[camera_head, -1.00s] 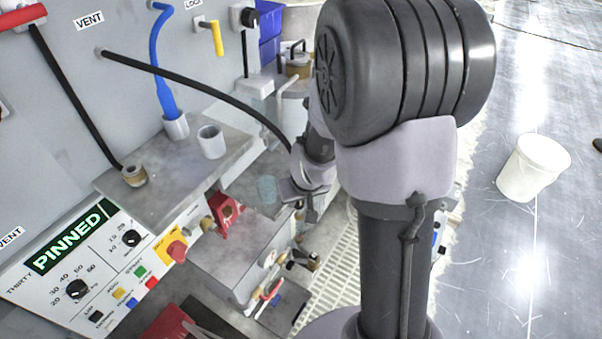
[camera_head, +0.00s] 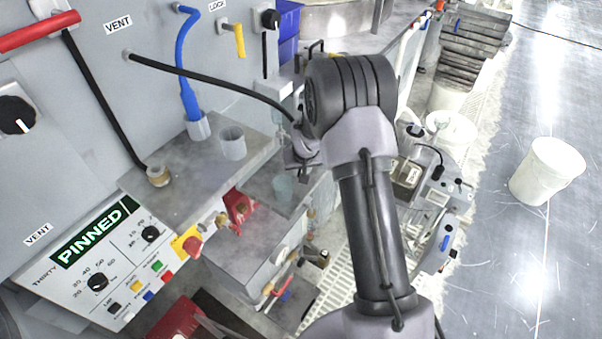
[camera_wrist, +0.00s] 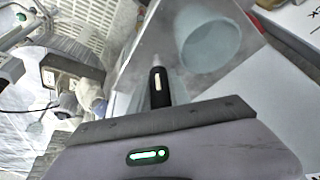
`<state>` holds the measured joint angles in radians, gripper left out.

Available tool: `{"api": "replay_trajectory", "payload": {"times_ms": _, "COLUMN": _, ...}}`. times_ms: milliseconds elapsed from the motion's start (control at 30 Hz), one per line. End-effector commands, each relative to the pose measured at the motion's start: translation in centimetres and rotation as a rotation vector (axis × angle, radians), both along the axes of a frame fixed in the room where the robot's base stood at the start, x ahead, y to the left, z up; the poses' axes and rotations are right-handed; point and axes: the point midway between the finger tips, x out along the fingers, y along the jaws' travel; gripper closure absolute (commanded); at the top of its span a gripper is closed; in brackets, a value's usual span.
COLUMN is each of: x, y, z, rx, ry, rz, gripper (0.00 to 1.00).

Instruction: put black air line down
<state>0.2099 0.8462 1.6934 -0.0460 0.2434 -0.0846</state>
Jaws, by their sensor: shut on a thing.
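The black air line (camera_head: 215,79) runs from a port in the grey wall panel, sagging right across to my gripper (camera_head: 299,163). My gripper is shut on it, just beyond the right end of the grey shelf. In the wrist view the line's black end with a pale tip (camera_wrist: 159,86) sticks out past my gripper (camera_wrist: 160,112). The fingers' exact grip is partly hidden.
A control panel (camera_head: 100,265) is below left. Open floor with a white bucket (camera_head: 547,171) lies right.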

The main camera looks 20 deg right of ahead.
Motion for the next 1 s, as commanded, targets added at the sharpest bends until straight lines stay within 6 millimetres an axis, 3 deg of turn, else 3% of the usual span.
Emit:
{"api": "replay_trajectory", "payload": {"times_ms": 333, "x": 0.0, "y": 0.0, "z": -0.5, "rx": 0.0, "ry": -0.002, "rz": 0.0, "gripper": 1.0}}
{"api": "replay_trajectory", "payload": {"times_ms": 367, "x": 0.0, "y": 0.0, "z": -0.4, "rx": 0.0, "ry": -0.002, "rz": 0.0, "gripper": 0.73}}
{"api": "replay_trajectory", "payload": {"times_ms": 467, "x": 0.0, "y": 0.0, "z": -0.4, "rx": 0.0, "ry": -0.002, "rz": 0.0, "gripper": 0.55}}
{"api": "replay_trajectory", "payload": {"times_ms": 767, "x": 0.0, "y": 0.0, "z": -0.1, "rx": 0.0, "ry": -0.002, "rz": 0.0, "gripper": 0.55}}
{"api": "replay_trajectory", "payload": {"times_ms": 867, "x": -0.3, "y": 0.0, "z": 1.4, "rx": -0.001, "ry": -0.004, "rz": 0.0, "gripper": 0.55}}
{"api": "replay_trajectory", "payload": {"times_ms": 1000, "x": -1.8, "y": 0.3, "z": 5.3, "rx": -0.001, "ry": -0.004, "rz": 0.0, "gripper": 0.55}}
